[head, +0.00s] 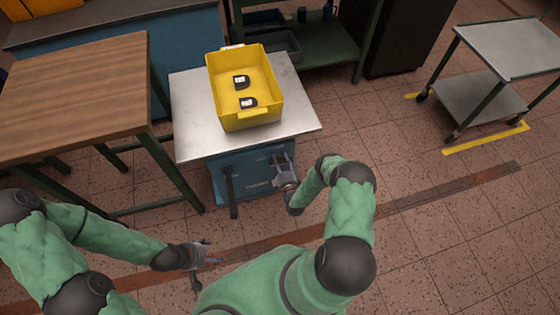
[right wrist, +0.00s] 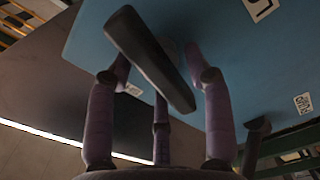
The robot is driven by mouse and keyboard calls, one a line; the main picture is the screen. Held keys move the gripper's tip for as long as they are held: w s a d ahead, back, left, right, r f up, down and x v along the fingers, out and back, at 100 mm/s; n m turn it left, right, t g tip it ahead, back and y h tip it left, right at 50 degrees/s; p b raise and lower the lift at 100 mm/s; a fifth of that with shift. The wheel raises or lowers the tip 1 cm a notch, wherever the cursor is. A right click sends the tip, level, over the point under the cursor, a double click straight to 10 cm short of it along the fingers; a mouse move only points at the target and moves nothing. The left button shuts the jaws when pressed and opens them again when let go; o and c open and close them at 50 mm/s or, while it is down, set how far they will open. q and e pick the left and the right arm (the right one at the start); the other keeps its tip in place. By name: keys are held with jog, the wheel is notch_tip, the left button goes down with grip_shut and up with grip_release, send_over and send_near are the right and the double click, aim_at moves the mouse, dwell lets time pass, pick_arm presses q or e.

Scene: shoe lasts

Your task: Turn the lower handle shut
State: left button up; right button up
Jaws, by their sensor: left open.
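The blue cabinet (head: 250,178) stands under a metal top, its front facing me. A dark bar handle (head: 232,192) hangs upright at the left of its front. My right gripper (head: 283,165) is at the right of that front. In the right wrist view another dark bar handle (right wrist: 150,58) lies tilted between the spread fingers of the right gripper (right wrist: 160,85), with a gap on its right side. Whether a finger touches it I cannot tell. A second dark piece (right wrist: 257,142) shows at the right. My left gripper (head: 205,253) is open and empty, low and away from the cabinet.
A yellow bin (head: 246,118) with two small dark items sits on the metal top (head: 190,120). A wooden table (head: 75,95) stands at the left. A metal cart (head: 520,45) stands at the far right. The floor right of the cabinet is clear.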

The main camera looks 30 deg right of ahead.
grip_shut()
jog(key=shift+m, duration=0.4)
jog(key=shift+d+m+b, duration=0.1)
jog(key=shift+m+b, duration=0.25)
jog(key=shift+m, duration=0.55)
jog(key=m, duration=0.3)
jog(key=shift+d+m, duration=0.1)
jog(key=shift+m, duration=0.2)
jog(key=m, duration=0.4)
jog(key=shift+d+m, duration=0.15)
jog(key=shift+m, duration=0.15)
jog(key=shift+s+d+m, duration=0.1)
jog(key=shift+m, duration=1.8)
